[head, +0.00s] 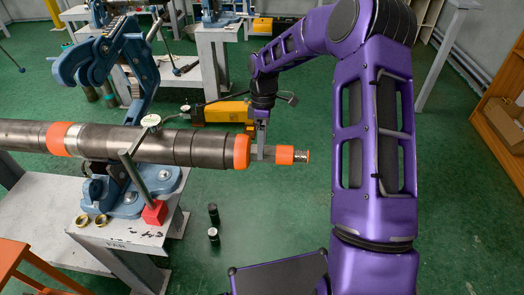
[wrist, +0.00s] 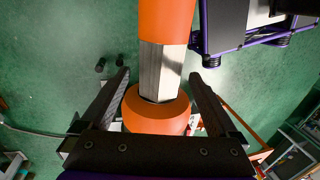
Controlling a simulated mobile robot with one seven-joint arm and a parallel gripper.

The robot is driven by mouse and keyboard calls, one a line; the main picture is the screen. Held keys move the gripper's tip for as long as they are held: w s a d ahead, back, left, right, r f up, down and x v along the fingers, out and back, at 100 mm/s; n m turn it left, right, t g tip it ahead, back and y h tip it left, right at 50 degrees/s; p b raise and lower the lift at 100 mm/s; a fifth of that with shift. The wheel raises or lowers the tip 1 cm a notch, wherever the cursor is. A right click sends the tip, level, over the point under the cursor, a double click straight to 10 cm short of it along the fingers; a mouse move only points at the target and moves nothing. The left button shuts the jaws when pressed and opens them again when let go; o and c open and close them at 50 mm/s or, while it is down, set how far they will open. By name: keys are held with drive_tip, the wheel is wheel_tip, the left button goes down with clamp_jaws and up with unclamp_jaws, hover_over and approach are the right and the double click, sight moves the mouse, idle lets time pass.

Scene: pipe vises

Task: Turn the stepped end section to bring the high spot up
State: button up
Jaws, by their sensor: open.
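The stepped end section is at the right end of a long dark pipe (head: 190,147). It has an orange collar (head: 242,152), a narrower grey flat-sided shaft (head: 271,153) and an orange end sleeve (head: 286,155). My gripper (head: 262,140) hangs over the shaft from above. In the wrist view the fingers of my gripper (wrist: 159,76) are open, one on each side of the flat-sided shaft (wrist: 161,68), with gaps visible on both sides. A dial gauge (head: 151,121) sits over the pipe on a rod stand with a red base (head: 155,213). Its reading is too small to tell.
A blue vise (head: 110,65), jaw raised, stands on a grey bench (head: 130,238) under the pipe. Two brass rings (head: 91,220) lie on the bench. Two black cylinders (head: 213,225) stand on the green floor. Floor right of the pipe is free.

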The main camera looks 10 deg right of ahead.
drive_tip(key=shift+x, duration=1.35)
drive_tip(key=c, duration=1.4)
drive_tip(key=shift+b, duration=0.4)
drive_tip(key=t+b, duration=0.1)
drive_tip(key=b, duration=0.1)
drive_tip(key=t+h+b, duration=0.1)
drive_tip(key=t+b, duration=0.2)
drive_tip(key=b, duration=0.1)
drive_tip(key=shift+s+a+f+t+h+b, duration=0.1)
drive_tip(key=shift+s+f+t+h+b, duration=0.1)
drive_tip(key=shift+f+t+h+b, duration=0.15)
drive_tip(key=shift+s+a+r+t+h+b, duration=0.1)
drive_tip(key=shift+r+t+h+b, duration=0.2)
drive_tip(key=shift+t+b, duration=0.85)
drive_tip(key=shift+t, duration=0.4)
drive_tip(key=shift+t+h+b, duration=0.35)
drive_tip(key=shift+t, duration=0.15)
